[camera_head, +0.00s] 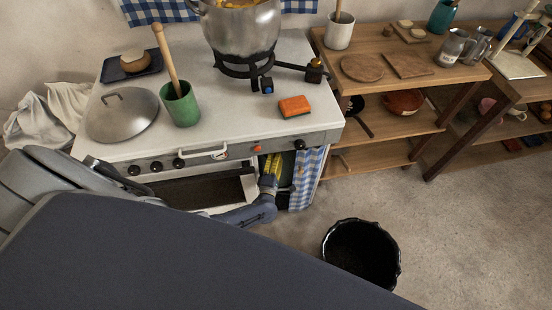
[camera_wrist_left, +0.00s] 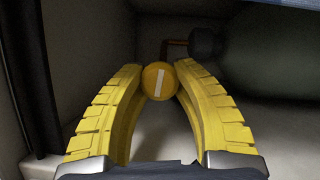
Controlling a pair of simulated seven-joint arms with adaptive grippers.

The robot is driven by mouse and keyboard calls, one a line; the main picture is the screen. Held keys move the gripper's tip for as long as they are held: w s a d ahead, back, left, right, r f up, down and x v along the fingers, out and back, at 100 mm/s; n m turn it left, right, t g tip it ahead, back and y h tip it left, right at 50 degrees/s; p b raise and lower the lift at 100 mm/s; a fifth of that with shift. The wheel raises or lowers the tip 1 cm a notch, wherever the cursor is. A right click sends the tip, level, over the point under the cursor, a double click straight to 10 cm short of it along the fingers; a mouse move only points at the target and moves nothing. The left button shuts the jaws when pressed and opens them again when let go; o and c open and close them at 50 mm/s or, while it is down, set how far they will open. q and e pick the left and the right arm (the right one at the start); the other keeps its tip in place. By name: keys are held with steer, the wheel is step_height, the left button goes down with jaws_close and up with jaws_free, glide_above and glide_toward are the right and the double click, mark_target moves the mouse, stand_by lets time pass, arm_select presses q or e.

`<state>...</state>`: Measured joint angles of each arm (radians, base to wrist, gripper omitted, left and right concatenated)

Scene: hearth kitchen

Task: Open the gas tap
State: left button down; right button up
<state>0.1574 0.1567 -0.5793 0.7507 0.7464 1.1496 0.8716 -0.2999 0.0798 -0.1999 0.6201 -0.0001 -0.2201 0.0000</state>
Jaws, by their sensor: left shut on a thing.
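The gas tap (camera_wrist_left: 158,80) is a round yellow knob with a white bar across its face, seen in the left wrist view. The bar stands nearly upright, tilted slightly. My left gripper (camera_wrist_left: 159,84) has its yellow fingers closed on the knob, one on each side. In the head view the left gripper (camera_head: 271,168) reaches into the open compartment at the stove's front right, beside a blue checked curtain (camera_head: 307,178). The tap is not clearly visible in the head view. My right gripper is in neither view.
The stove (camera_head: 225,105) carries a pot (camera_head: 243,30) on a burner, a lid (camera_head: 122,115), a green cup (camera_head: 181,106) and an orange sponge (camera_head: 294,106). A black bin (camera_head: 362,252) stands on the floor.

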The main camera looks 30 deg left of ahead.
arm_select(q)
steer(key=shift+a+n, duration=0.15)
steer(key=shift+n, duration=0.45)
steer(key=c, duration=0.9)
jaws_free()
steer(key=shift+t, duration=0.3)
steer(key=shift+s+f, duration=0.1)
steer(key=shift+s, duration=0.05)
steer(key=v, duration=1.1)
steer(key=shift+s+d, duration=0.25)
steer(key=shift+s, duration=0.05)
